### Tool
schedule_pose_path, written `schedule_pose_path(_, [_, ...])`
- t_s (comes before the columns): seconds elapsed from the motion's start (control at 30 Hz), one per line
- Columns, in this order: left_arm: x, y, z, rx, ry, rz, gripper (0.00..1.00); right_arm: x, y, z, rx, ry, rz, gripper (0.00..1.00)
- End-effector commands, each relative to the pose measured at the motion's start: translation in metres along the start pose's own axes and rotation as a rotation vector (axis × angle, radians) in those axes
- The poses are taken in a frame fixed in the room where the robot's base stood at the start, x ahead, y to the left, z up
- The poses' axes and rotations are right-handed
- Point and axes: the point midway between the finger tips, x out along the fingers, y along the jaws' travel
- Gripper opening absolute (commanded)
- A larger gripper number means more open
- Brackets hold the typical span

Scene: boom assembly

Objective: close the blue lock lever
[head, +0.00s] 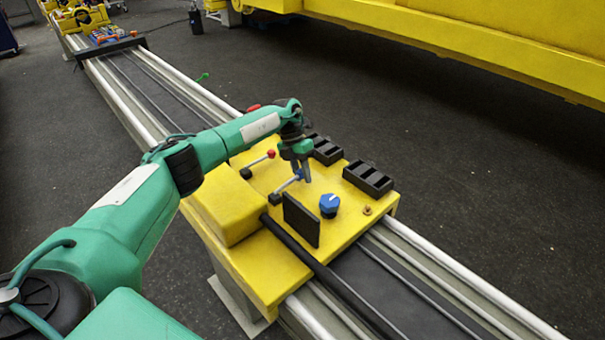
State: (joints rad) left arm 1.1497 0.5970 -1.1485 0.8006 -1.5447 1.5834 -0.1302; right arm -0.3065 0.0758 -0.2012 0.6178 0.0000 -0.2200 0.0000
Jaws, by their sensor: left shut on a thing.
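The blue lock lever (287,185) is a short metal arm with a blue knob at its upper right end and a dark pivot at its lower left end. It is on the yellow fixture (268,268). My left gripper (306,179) points down at the blue knob and is shut on it. The fingers hide part of the knob. My right gripper is not in view.
A red-knobbed lever (260,164) stands just behind the blue one. A blue dial (329,205), an upright black plate (301,219) and black open bins (368,179) are close by. Metal rails (455,272) run through the fixture.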

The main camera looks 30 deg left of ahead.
Motion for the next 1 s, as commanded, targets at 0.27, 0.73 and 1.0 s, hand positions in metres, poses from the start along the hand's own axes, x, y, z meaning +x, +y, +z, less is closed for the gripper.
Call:
schedule_pose_path(0.27, [0.003, 0.000, -0.001, -0.002, 0.009, 0.000, 0.00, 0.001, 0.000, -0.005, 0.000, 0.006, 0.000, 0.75])
schedule_pose_path(0.73, [0.002, 0.000, 0.000, -0.001, 0.007, -0.001, 0.50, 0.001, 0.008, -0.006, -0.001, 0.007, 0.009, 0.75])
schedule_pose_path(1.0, [-0.016, 0.001, 0.001, -0.001, 0.003, 0.001, 0.50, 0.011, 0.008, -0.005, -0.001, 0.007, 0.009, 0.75])
